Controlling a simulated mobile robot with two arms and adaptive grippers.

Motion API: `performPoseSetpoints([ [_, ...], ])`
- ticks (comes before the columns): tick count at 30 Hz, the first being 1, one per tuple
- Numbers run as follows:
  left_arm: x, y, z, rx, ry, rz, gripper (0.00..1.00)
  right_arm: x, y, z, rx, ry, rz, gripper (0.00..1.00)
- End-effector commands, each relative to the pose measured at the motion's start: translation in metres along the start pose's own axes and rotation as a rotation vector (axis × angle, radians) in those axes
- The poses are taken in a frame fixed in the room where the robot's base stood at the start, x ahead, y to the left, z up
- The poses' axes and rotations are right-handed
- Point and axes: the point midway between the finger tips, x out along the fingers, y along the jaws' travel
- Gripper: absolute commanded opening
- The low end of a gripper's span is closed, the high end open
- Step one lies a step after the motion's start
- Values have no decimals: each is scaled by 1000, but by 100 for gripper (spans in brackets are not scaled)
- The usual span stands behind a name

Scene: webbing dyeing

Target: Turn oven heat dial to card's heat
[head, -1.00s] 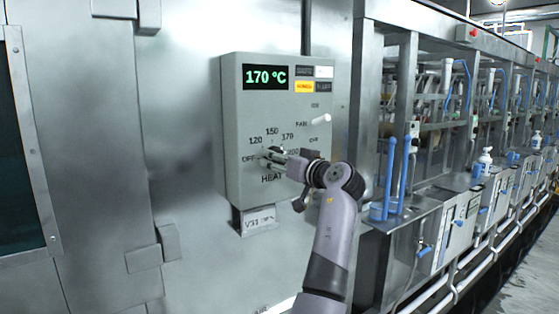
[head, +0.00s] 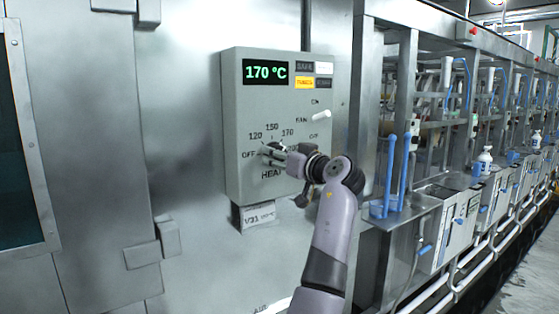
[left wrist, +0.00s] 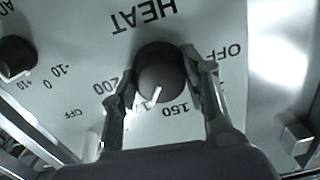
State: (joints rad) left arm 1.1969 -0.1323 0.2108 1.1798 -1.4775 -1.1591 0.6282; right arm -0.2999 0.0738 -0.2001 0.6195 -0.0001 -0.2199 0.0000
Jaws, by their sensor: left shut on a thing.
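The grey oven control box (head: 235,120) has a green display (head: 265,72) reading 170 °C. Its black heat dial (left wrist: 160,70) sits among OFF, 120, 150, 170 and 200 marks, some hidden in each view. In the left wrist view the dial's white pointer lies between 150 and the partly hidden 170; I cannot tell exactly where. My left gripper (head: 268,152) is shut on the dial, with one finger on each side in the left wrist view (left wrist: 161,84). A card (head: 260,216) hangs under the box; its small print is too blurred to read surely. My right gripper is out of view.
A white fan lever (head: 321,114) sticks out just above my left wrist. Another black knob (left wrist: 15,58) shows in the left wrist view. Steel frames with blue-handled tubes (head: 390,175) stand to the right of the box.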

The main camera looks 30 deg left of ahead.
Motion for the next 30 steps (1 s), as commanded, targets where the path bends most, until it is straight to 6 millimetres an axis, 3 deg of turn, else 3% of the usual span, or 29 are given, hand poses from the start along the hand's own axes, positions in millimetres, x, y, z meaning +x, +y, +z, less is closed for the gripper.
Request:
performPoseSetpoints([
  [12,0,0,2,-343,3,1,14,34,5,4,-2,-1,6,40],
  [30,0,0,-1,-655,2,1,14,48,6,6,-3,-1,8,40],
])
